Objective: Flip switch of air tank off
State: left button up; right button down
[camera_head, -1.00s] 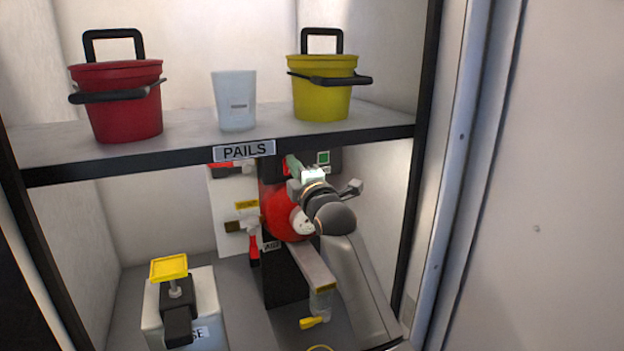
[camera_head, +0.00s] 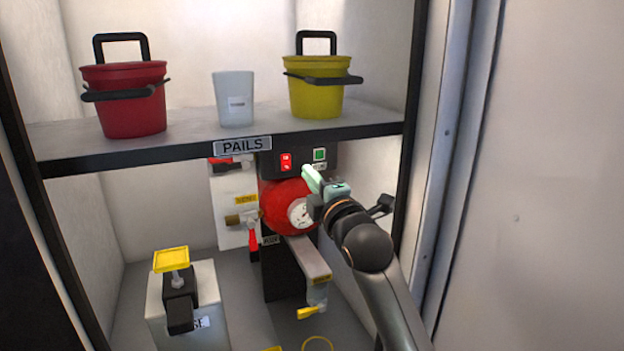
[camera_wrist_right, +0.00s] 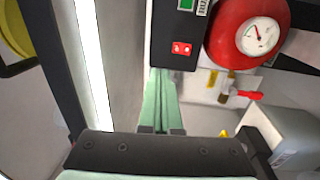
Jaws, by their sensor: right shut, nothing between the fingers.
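The red air tank (camera_head: 281,207) with its white dial gauge (camera_head: 300,213) stands under the shelf. Above it is a dark panel with a red rocker switch (camera_head: 286,162) and a green square (camera_head: 320,154). In the right wrist view the red switch (camera_wrist_right: 181,48) and the tank (camera_wrist_right: 226,38) show near the top. My right gripper (camera_head: 312,180) has pale green fingers held together, with nothing between them. It is right of and a little below the red switch, apart from it in the picture. The fingers also show in the right wrist view (camera_wrist_right: 161,85). My left gripper is out of view.
A shelf (camera_head: 190,146) labelled PAILS crosses above, holding a red pail (camera_head: 122,104), a white container (camera_head: 234,98) and a yellow pail (camera_head: 316,96). A white box (camera_head: 208,290) with a yellow-topped pedal stands lower left. A dark post (camera_head: 414,130) borders the right side.

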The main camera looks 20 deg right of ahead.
jog(key=shift+s, duration=0.4)
jog(key=s+a+f+m+g+y, duration=0.1)
jog(key=s+f+m+g, duration=0.3)
jog(key=f, duration=1.1)
jog(key=s+a+f+m+g, duration=0.1)
jog(key=s+f+m, duration=0.3)
jog(key=f, duration=1)
jog(key=s+a+f+m+g, duration=0.1)
jog(key=s+f+m, duration=0.3)
jog(key=s+f, duration=0.6)
jog(key=s+a+f+m+g+p, duration=0.1)
jog(key=s+f+m+g, duration=0.3)
jog(key=s+f, duration=0.5)
jog(key=s, duration=0.7)
jog(key=shift+a+f+y, duration=0.2)
jog(key=shift+f+y, duration=0.15)
jog(key=shift+y, duration=0.05)
